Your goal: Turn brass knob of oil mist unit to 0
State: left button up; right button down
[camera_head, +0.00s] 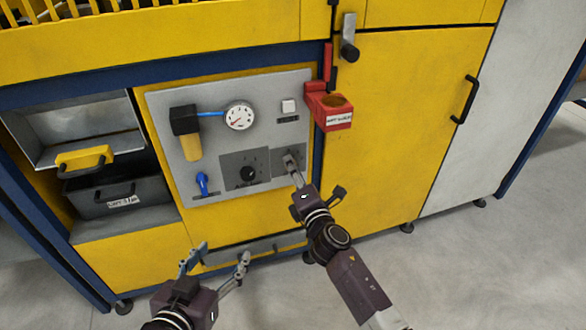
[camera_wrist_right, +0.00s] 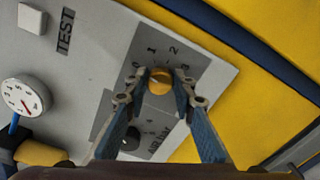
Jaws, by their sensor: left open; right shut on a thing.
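The brass knob (camera_wrist_right: 159,82) sits on a dark dial plate with numbers on the grey panel. In the right wrist view it lies between the fingertips of my right gripper (camera_wrist_right: 152,90), which is shut on it. In the head view my right gripper (camera_head: 291,161) reaches the lower right of the panel and hides the knob. The knob's pointer cannot be made out; 0, 1 and 2 are legible around it. My left gripper (camera_head: 215,262) is open and empty, low in front of the cabinet.
The grey panel (camera_head: 222,100) carries a round gauge (camera_head: 239,116), a black knob (camera_head: 248,174), a blue lever (camera_head: 202,183) and a white button (camera_head: 289,106). A red holder (camera_head: 332,112) hangs right of the panel. An open drawer (camera_head: 119,200) is at left. Floor in front is clear.

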jog(key=shift+n, duration=1.1)
jog(key=shift+f, duration=0.1)
jog(key=c, duration=1.6)
grip_release()
jog(key=v, duration=1.2)
